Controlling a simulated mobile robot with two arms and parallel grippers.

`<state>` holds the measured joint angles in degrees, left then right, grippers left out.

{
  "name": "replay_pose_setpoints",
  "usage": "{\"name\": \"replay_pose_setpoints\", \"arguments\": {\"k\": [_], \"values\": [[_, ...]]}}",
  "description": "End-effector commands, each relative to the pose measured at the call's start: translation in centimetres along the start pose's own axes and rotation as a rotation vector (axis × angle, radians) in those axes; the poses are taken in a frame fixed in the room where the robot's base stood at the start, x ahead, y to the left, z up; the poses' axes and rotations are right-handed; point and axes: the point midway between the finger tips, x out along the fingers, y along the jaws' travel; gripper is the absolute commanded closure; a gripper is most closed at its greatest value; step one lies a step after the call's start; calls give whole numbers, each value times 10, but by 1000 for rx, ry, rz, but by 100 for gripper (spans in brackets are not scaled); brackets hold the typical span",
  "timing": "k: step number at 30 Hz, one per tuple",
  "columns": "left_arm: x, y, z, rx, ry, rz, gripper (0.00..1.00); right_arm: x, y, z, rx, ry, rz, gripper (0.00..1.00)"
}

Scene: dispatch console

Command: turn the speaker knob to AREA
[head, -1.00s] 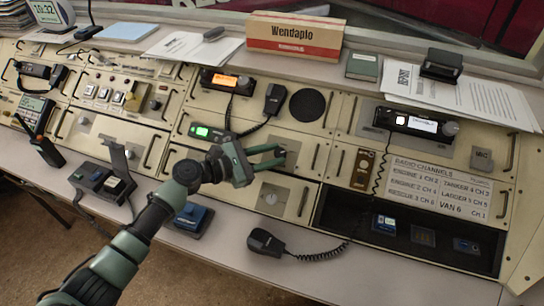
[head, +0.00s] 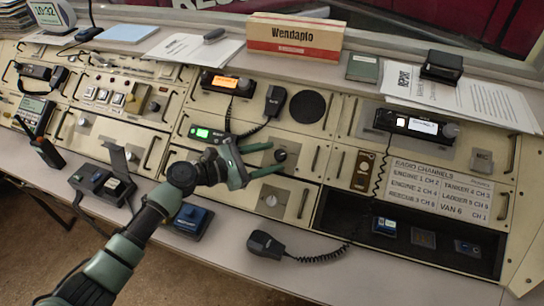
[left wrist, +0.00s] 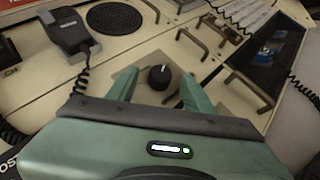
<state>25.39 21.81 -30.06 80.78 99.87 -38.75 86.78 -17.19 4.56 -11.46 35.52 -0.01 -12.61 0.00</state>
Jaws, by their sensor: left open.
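A black round knob (head: 281,155) sits on a grey plate of the console, below the round speaker grille (head: 307,106). The knob also shows in the left wrist view (left wrist: 159,77), with a white pointer mark near its top edge. Its position labels cannot be read. My left gripper (head: 276,157) is open, and its green fingers spread above and below the knob in the head view. In the left wrist view the knob appears between the two fingers, with a gap on each side. Whether the tips reach its depth cannot be told. My right gripper is out of view.
A corded handset (head: 273,99) hangs left of the speaker grille. Metal drawer handles (head: 315,158) stand right of the knob. A second knob (head: 270,199) is on the panel below. A microphone (head: 265,244) with a coiled cord lies on the front ledge.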

Motion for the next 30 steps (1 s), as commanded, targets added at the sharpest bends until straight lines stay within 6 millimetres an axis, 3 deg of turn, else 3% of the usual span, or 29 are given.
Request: {"name": "replay_pose_setpoints", "arguments": {"k": [6,12,30], "values": [[-39,-1,-2,2,3,0,48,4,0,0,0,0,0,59],[-62,-1,-1,0,2,-2,48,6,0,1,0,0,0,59],[-65,-1,0,1,1,-2,48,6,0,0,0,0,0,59]]}}
